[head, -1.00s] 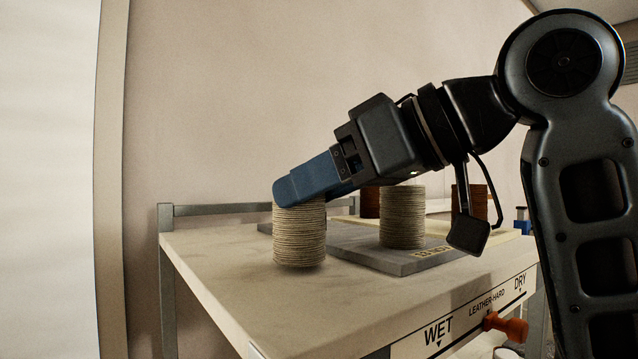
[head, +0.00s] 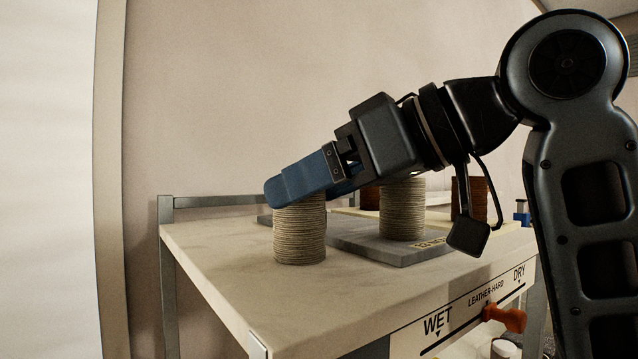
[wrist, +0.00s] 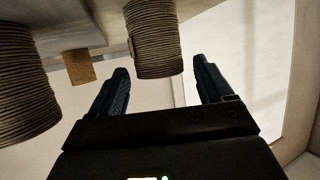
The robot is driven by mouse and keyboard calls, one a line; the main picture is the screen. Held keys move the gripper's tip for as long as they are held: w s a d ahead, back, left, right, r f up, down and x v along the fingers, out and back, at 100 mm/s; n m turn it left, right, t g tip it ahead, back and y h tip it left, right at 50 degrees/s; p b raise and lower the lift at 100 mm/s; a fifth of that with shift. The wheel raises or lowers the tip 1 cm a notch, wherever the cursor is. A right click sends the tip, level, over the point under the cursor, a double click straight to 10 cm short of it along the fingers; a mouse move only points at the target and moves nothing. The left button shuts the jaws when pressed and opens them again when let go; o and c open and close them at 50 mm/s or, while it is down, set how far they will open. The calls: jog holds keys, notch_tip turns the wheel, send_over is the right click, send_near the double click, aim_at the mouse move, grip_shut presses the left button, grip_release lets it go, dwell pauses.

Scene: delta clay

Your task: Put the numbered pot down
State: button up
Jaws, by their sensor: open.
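A pale, ridged clay pot (head: 300,235) stands upright on the near left of the cart top (head: 235,250). In the wrist view the same pot (wrist: 153,45) shows between and beyond my two fingers, with a small tag-like patch on its side; no number is readable. My gripper (head: 285,190) reaches down from the right over the pot's rim. Its blue fingers are spread, with a visible gap between each finger and the pot in the wrist view (wrist: 160,72). The fingers hide part of the pot's top in the head view.
A second pale pot (head: 402,210) stands on a grey slab (head: 375,248) to the right. Reddish-brown pots (head: 470,197) stand farther back. The front edge carries a WET, LEATHER-HARD, DRY scale (head: 470,308) with an orange slider (head: 505,318). The cart top's left front is clear.

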jog(key=b+v, duration=0.2)
jog(key=v, duration=1)
